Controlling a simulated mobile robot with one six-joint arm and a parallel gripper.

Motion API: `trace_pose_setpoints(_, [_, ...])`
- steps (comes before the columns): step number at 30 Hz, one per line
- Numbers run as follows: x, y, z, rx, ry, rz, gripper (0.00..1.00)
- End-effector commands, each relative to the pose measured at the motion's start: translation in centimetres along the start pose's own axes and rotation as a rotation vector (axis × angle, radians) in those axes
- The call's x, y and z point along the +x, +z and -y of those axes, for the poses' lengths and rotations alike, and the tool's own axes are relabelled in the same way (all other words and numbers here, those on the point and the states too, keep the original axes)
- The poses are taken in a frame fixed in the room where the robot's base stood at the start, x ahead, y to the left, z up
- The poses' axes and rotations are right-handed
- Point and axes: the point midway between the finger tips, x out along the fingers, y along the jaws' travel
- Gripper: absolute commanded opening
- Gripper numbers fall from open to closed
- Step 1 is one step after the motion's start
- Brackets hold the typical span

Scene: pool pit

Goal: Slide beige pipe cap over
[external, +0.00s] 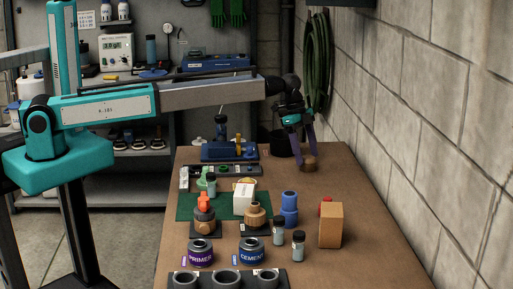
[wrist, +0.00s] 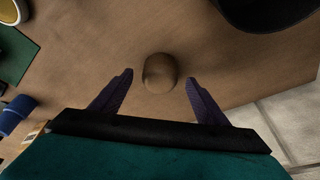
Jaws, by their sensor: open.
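The beige pipe cap (external: 309,163) is a small, rounded brown-beige piece on the table toward the back right. In the wrist view the cap (wrist: 160,73) lies between and just beyond my fingertips. My gripper (external: 305,158) is open, its purple fingers pointing down at the cap. In the wrist view the open gripper (wrist: 160,77) has a finger on each side, with a gap between each finger and the cap. The external view does not show clearly whether a finger touches it.
A black round container (external: 277,144) stands behind the cap. Blue fittings (external: 289,208), small jars (external: 298,244) and a tan block (external: 331,225) stand nearer the front. A green mat (external: 190,206) holds several fittings. The block wall (external: 430,130) runs along the right. Table around the cap is clear.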

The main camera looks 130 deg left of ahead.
Motion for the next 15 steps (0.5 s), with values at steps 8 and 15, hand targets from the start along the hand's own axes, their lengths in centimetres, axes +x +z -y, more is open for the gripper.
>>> trace_pose_setpoints(8, [1.6,0.0,0.0,0.0,0.0,0.0,0.68])
trace_pose_setpoints(15, [1.7,0.0,0.0,0.0,0.0,0.0,0.68])
